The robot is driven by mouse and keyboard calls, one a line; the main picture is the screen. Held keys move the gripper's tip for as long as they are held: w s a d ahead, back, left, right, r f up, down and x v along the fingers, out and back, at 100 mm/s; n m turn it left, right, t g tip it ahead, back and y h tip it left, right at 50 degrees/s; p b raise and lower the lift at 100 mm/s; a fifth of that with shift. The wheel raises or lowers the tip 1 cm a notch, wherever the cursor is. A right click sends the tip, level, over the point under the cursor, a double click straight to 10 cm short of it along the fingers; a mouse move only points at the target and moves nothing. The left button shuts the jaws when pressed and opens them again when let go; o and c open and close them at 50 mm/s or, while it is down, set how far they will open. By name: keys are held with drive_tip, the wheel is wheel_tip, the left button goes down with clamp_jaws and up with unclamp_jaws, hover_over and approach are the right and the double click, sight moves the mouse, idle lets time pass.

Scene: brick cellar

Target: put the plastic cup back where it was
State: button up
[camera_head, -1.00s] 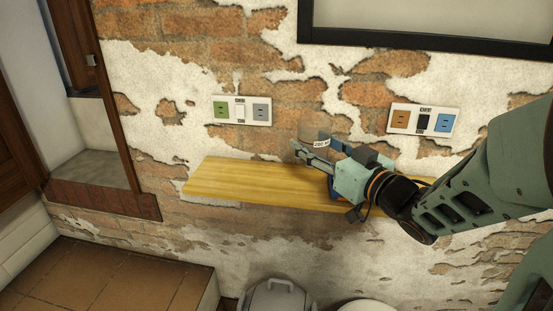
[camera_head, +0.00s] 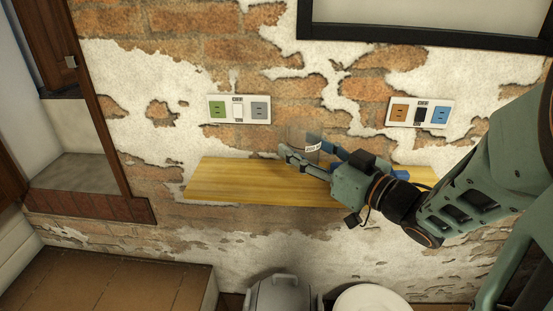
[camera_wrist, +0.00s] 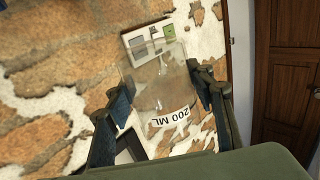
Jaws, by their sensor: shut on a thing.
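The plastic cup (camera_wrist: 160,80) is clear and see-through, with a white "200 ML" label, and shows between my fingers in the wrist view. In the head view the cup (camera_head: 303,138) is faint against the brick wall. My gripper (camera_head: 304,153) is shut on it, with one finger on each side, as the wrist view also shows (camera_wrist: 164,90). The cup appears over the wooden shelf (camera_head: 230,182), near its middle. I cannot tell whether its base touches the shelf.
A socket panel with a green outlet (camera_head: 239,109) is left of the cup; another (camera_head: 419,112) is to the right. A blue item (camera_head: 401,174) is partly hidden behind my arm. A grey bin (camera_head: 282,296) stands below. The shelf's left part is bare.

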drive_tip(key=w+a+f+b, duration=0.2)
drive_tip(key=w+f, duration=0.1)
drive_tip(key=w+a+f+b, duration=0.2)
drive_tip(key=w+b, duration=0.1)
drive_tip(key=w+a+f+b, duration=0.2)
drive_tip(key=w+f+b, duration=0.1)
drive_tip(key=shift+w+a+f, duration=0.2)
drive_tip(key=shift+w+f, duration=0.1)
drive_tip(key=shift+w, duration=0.05)
drive_tip(key=shift+w+a+f+b, duration=0.1)
drive_tip(key=shift+w+f+b, duration=0.05)
drive_tip(key=shift+f+b, duration=0.2)
drive_tip(key=shift+w+f+b, duration=0.1)
drive_tip(key=shift+f+b, duration=1.3)
drive_tip(key=shift+f, duration=0.1)
drive_tip(key=shift+f, duration=0.15)
drive_tip(key=o, duration=1.3)
